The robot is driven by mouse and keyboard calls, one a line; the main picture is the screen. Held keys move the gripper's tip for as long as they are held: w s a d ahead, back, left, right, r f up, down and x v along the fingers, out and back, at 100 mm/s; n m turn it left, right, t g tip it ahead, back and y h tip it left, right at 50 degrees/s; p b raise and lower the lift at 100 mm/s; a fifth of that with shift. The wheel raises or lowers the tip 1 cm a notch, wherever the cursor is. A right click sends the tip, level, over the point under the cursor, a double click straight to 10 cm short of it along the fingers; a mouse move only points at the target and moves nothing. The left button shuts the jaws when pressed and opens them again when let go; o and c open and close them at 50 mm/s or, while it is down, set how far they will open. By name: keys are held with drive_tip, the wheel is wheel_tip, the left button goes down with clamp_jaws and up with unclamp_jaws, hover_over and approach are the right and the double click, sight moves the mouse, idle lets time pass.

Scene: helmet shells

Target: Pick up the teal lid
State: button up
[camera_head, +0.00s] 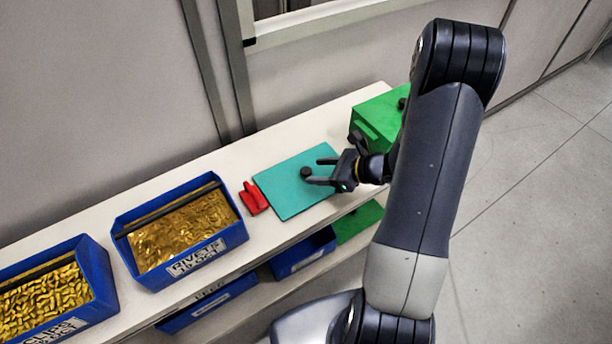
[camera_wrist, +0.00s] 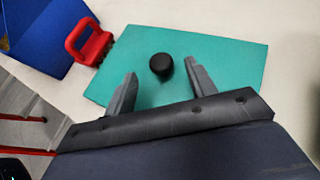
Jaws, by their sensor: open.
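The teal lid (camera_head: 287,191) is a flat rectangular plate with a round black knob (camera_head: 306,172) near its middle. It lies flat on the white shelf top. In the wrist view the lid (camera_wrist: 222,62) fills the upper middle, and the knob (camera_wrist: 161,65) stands just beyond and between my fingertips. My gripper (camera_head: 320,171) is open over the lid, with its fingers reaching toward the knob from the right. In the wrist view my gripper (camera_wrist: 161,76) has one finger on each side of the knob's line. I cannot tell whether the fingers touch the lid.
A red handled piece (camera_head: 254,197) sits beside the lid's left edge. Blue bins of gold rivets (camera_head: 143,215) and clips (camera_head: 98,272) stand further left. A green box (camera_head: 380,119) stands behind my gripper. The wall runs along the back of the white shelf (camera_head: 238,160).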

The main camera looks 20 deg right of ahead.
sight(309, 171)
drive_tip(key=shift+p+x, duration=0.7)
drive_tip(key=shift+x, duration=1.85)
drive_tip(key=shift+c, duration=0.5)
drive_tip(key=c, duration=1)
